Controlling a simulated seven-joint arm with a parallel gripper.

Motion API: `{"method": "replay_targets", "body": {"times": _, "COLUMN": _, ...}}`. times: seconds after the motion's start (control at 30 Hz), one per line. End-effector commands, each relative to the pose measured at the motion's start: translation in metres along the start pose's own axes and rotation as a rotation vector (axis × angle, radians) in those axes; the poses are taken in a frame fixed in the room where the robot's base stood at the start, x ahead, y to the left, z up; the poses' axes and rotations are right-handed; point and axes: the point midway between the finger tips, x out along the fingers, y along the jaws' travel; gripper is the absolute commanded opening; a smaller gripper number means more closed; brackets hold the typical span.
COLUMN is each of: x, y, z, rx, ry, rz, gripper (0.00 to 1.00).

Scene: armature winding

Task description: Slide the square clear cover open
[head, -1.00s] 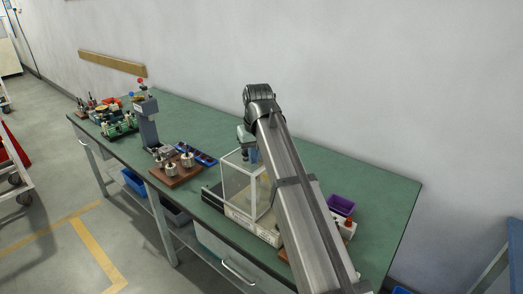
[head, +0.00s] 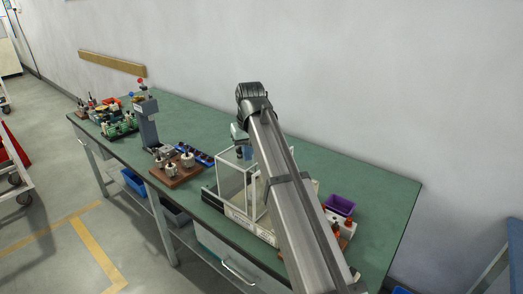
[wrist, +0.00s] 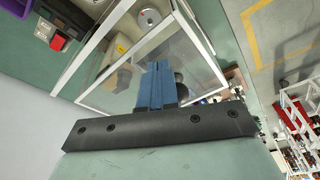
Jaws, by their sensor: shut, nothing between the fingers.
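The square clear cover (head: 231,184) is a see-through box with white edges. It stands on a pale base on the green bench, and my arm hides its right part. In the wrist view the cover (wrist: 104,85) fills the upper middle, with a round metal part and a yellow block seen through or beside its panes. My gripper (head: 243,152) is at the far side of the cover in the head view. In the wrist view my gripper (wrist: 157,70) has its blue fingers together and empty, close against the cover's white-edged frame; I cannot tell if they touch.
A wooden board with metal parts (head: 178,170) and a blue tray (head: 203,158) lie left of the cover. A purple bin (head: 340,205) stands to the right. A grey upright device (head: 147,120) stands farther left. The bench along the wall is mostly clear.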

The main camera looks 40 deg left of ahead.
Motion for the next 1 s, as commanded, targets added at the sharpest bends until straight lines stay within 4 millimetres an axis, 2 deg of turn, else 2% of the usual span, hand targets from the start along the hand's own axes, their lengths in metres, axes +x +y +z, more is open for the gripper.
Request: {"method": "replay_targets", "body": {"times": 1.0, "x": 0.012, "y": -0.033, "z": -0.056, "rx": -0.001, "ry": -0.002, "rz": -0.001, "gripper": 0.00}}
